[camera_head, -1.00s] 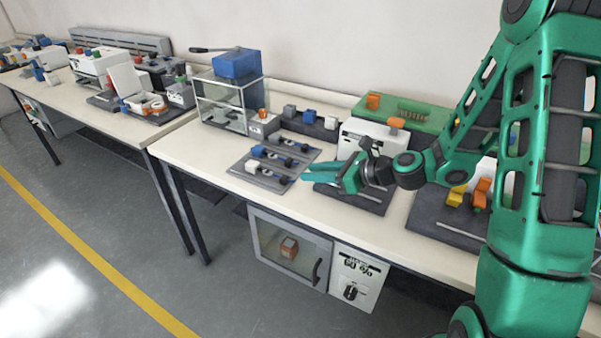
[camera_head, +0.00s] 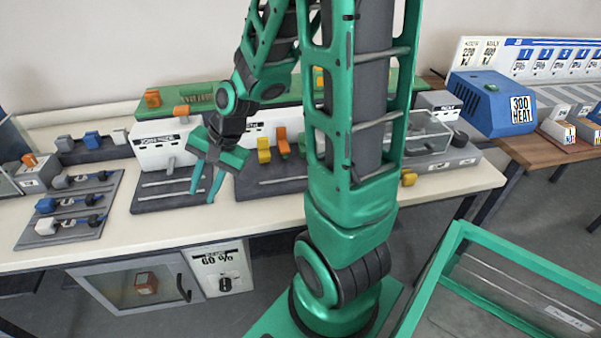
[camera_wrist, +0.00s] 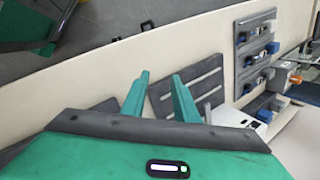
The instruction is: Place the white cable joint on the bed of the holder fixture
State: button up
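A dark tray (camera_head: 30,238) at the left of the bench holds several short cables with joints. The white cable joint (camera_head: 46,226) lies at its front row, with a blue one (camera_head: 46,205) and a grey one behind it. My gripper (camera_head: 206,194) is open and empty, pointing down over the bench to the right of the tray, apart from the joint. In the wrist view its two fingers (camera_wrist: 157,98) stand apart with nothing between them. I cannot tell surely which unit is the holder fixture; a dark slotted bed (camera_head: 150,200) before a white housing (camera_head: 160,146) is close to my gripper.
A dark rack with grey, blue and white blocks (camera_head: 92,140) stands behind the tray. A second dark bed (camera_head: 262,186) with orange and yellow pieces lies right of my gripper. A green-framed bin (camera_head: 520,265) stands at front right. Bare bench shows along the front edge.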

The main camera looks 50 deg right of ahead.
jog(key=s+d+r+n+g+h, duration=0.1)
jog(key=s+d+r+n+h, duration=0.2)
jog(key=s+d, duration=0.5)
jog(key=shift+s+d+r+n+g, duration=0.3)
jog(key=shift+s+r, duration=0.35)
jog(key=shift+s, duration=0.2)
jog(key=s+d+r, duration=0.1)
jog(key=s, duration=0.2)
jog(key=s+d+r+n+g, duration=0.1)
jog(key=s, duration=0.3)
jog(key=s+d+r+n, duration=0.1)
jog(key=s+r, duration=0.1)
jog(key=s, duration=0.2)
jog(key=shift+s+d+g+h, duration=0.25)
jog(key=shift+d+g+h, duration=0.05)
jog(key=shift+g, duration=0.1)
jog(key=shift+c, duration=1.1)
jog(key=shift+s, duration=0.2)
jog(key=shift+a, duration=0.1)
